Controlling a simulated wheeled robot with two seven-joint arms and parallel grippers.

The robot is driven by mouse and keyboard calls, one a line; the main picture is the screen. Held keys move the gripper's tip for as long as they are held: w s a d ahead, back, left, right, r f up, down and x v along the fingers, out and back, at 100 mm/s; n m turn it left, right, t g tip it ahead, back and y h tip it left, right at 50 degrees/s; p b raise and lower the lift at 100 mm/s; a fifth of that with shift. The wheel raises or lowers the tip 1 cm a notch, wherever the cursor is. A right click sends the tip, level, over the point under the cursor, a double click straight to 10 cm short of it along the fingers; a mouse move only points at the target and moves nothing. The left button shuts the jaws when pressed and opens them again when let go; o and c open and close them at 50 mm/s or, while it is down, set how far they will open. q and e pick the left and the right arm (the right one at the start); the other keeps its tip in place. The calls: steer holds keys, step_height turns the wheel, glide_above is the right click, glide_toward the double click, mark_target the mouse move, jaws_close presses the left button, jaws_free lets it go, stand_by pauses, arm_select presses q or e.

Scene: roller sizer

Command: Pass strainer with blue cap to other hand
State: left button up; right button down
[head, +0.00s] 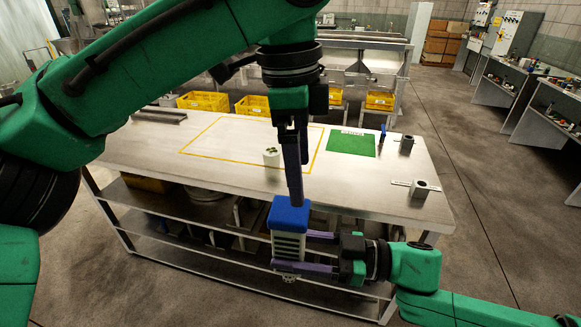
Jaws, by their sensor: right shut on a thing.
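The strainer (288,246) is a pale ribbed body with a blue cap (289,214) on top. It is upright in the air in front of the table's near edge. My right gripper (292,250) comes in from the right and is shut on the strainer's body below the cap. One finger crosses the front of the lower body; the other is partly hidden behind it. My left gripper (295,198) points down from above, its fingertips at the blue cap in the picture. Its fingers overlap edge-on, so I cannot tell their gap or whether they touch the cap.
The metal table (236,156) has a yellow outline, a small white cylinder (271,157), a green mat (350,143), and grey metal blocks (420,189) (407,144) at right. Yellow crates (203,101) stand behind. Shelves below the tabletop hold items.

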mark_target(289, 247)
arm_select(q)
steer(key=shift+s+a+r+y, duration=0.3)
steer(key=shift+s+a+y, duration=0.25)
steer(key=shift+s, duration=0.3)
steer(key=shift+s+a+f, duration=0.15)
steer(key=shift+s+a, duration=0.05)
steer(key=shift+a, duration=0.05)
steer(key=f, duration=1.1)
steer(key=shift+w+f, duration=0.25)
steer(key=shift+f, duration=0.15)
arm_select(e)
steer(key=shift+w, duration=0.1)
arm_select(q)
steer(key=c, duration=1.2)
arm_select(e)
steer(key=shift+a, duration=0.1)
arm_select(q)
steer(key=shift+r, duration=0.1)
steer(key=c, duration=0.3)
arm_select(e)
steer(key=shift+c, duration=2.4)
jaws_free()
arm_select(q)
steer(key=shift+c, duration=0.2)
arm_select(e)
steer(key=o, duration=0.4)
steer(key=shift+o, duration=0.2)
